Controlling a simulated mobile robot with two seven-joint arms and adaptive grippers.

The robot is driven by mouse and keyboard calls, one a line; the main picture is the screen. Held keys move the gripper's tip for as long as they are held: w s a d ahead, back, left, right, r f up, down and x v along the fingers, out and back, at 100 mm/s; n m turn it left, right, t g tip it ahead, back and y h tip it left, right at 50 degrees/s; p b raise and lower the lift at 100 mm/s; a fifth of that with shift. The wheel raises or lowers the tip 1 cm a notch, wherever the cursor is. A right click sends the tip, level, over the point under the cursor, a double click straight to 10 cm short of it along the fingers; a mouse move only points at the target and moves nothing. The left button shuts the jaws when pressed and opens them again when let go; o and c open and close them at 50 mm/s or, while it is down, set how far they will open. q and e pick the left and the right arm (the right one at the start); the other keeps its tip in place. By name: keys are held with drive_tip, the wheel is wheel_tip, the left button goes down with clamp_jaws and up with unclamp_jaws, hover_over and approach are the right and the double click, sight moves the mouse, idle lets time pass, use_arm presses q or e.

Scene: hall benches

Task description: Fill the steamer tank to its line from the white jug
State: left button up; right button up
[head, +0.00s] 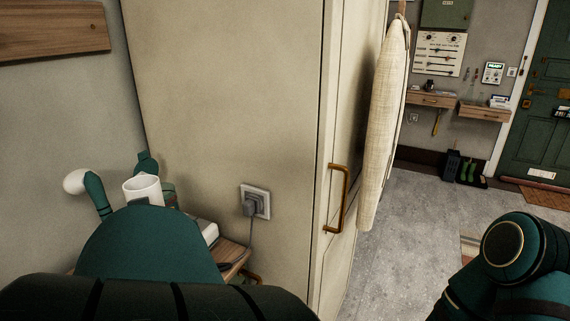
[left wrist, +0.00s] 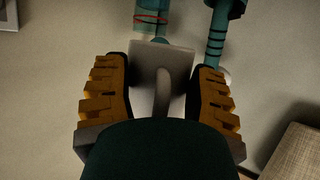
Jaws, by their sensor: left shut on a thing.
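The white jug (head: 143,190) shows above my left arm in the head view, its open mouth up and slightly tilted. What is inside it cannot be seen. In the left wrist view, my left gripper (left wrist: 157,66) is shut on the jug's handle (left wrist: 164,92). My right gripper is out of view.
A teal part with a white rounded end (head: 75,183) stands left of the jug. A wooden shelf (head: 236,255) is below, beside a tall cream cabinet (head: 230,90). A plug sits in a wall socket (head: 255,201). A fabric-covered board (head: 385,125) hangs right; open floor (head: 415,215) lies beyond.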

use_arm(q)
drive_tip(key=w+a+r+g+h+p, duration=0.1)
drive_tip(key=w+a+r+g+p, duration=0.1)
drive_tip(key=w+p, duration=0.3)
drive_tip(key=w+a+r+g+h+p, duration=0.1)
drive_tip(key=w+a+r+g+p, duration=0.1)
drive_tip(key=w+p, duration=0.4)
drive_tip(key=shift+r+g+h+p, duration=0.3)
drive_tip(key=shift+p, duration=0.05)
idle(3.3)
drive_tip(key=shift+s+r+g+p, duration=0.1)
drive_tip(key=shift+r+g+p, duration=0.35)
drive_tip(key=shift+p, duration=0.55)
idle(2.3)
